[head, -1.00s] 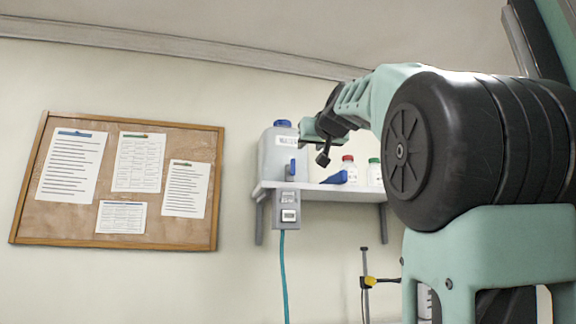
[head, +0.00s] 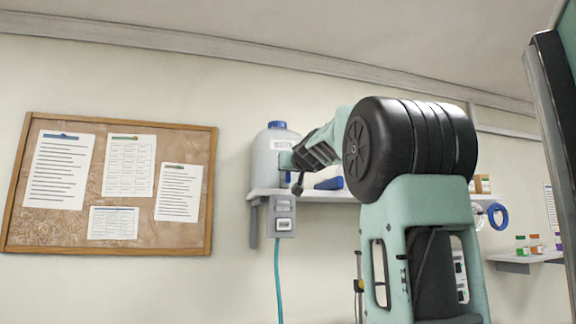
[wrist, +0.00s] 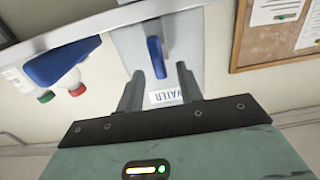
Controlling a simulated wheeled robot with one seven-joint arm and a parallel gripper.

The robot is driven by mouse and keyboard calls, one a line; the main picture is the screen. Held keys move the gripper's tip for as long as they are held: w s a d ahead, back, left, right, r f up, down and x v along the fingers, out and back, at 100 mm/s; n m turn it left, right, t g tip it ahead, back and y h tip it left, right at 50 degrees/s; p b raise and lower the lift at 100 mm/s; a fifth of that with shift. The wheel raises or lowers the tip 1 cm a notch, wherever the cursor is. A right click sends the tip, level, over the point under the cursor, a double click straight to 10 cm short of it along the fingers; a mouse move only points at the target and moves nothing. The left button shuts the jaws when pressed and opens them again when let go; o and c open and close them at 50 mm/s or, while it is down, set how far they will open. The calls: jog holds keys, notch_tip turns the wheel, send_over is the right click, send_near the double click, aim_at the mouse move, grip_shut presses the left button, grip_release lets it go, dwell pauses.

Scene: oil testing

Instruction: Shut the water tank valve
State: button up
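The water tank (head: 264,160) is a pale grey jug with a blue cap and a WATER label, on a wall shelf. In the wrist view the picture is upside down, and the tank (wrist: 125,50) shows its blue valve handle (wrist: 156,56) in line with the gap between my fingers. My gripper (wrist: 160,82) is open, its two fingers apart, with the handle's end near the fingertips. I cannot tell whether they touch.
The shelf (head: 330,196) also holds a blue object (head: 328,183), and bottles with red and green caps (wrist: 72,82). A grey box (head: 282,216) with a teal hose hangs below the tank. A cork board (head: 110,240) is on the wall to the left.

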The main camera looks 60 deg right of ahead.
jog(key=shift+p+x, duration=0.45)
jog(key=shift+x, duration=1.3)
grip_shut()
